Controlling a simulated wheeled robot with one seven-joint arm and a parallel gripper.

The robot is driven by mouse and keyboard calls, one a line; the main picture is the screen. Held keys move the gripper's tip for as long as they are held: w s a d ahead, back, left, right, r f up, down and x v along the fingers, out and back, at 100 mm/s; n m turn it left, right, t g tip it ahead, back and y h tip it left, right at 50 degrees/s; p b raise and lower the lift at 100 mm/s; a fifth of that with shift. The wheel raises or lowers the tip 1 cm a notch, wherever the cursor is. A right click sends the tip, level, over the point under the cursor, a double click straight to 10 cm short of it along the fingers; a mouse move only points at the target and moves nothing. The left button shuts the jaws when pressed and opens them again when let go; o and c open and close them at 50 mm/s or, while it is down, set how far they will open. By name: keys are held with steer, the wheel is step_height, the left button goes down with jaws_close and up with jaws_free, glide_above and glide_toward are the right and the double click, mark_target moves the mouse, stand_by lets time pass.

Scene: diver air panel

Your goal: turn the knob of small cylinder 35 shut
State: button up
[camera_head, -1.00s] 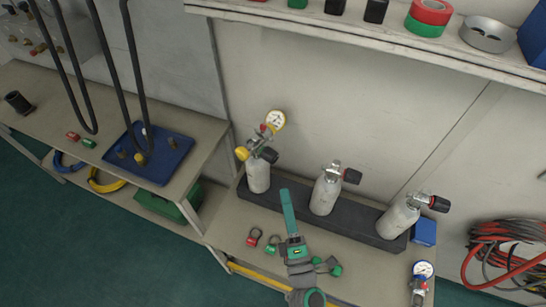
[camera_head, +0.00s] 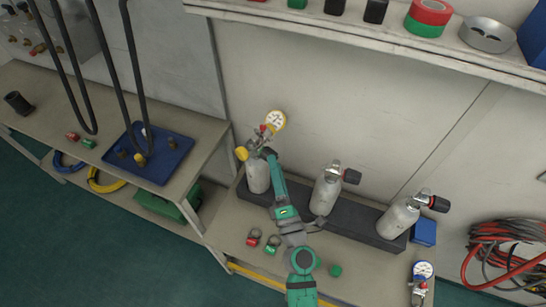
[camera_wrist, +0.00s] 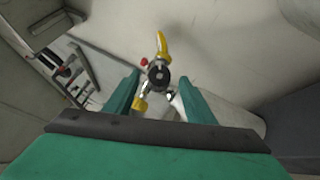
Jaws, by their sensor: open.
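Three small grey-white cylinders stand in a dark rack; no number is readable on them. The left cylinder (camera_head: 257,177) carries a yellow-rimmed gauge (camera_head: 275,120), a yellow knob (camera_head: 241,153) and a black knob, which my gripper hides in the head view. The middle cylinder (camera_head: 325,194) and right cylinder (camera_head: 398,217) each have a black and red knob. My gripper (camera_head: 270,156) is at the left cylinder's valve. In the wrist view its green fingers are open, with the black knob (camera_wrist: 158,77) seen end-on between them; contact cannot be told.
The dark rack (camera_head: 352,232) sits on a bench, with red and green shackles (camera_head: 254,236) in front. A blue box (camera_head: 424,232) is at its right end. A shelf (camera_head: 380,45) overhangs the wall. A blue tray (camera_head: 150,165) lies on the left bench.

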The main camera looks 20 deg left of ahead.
steer(key=shift+x, duration=1.85)
steer(key=c, duration=1)
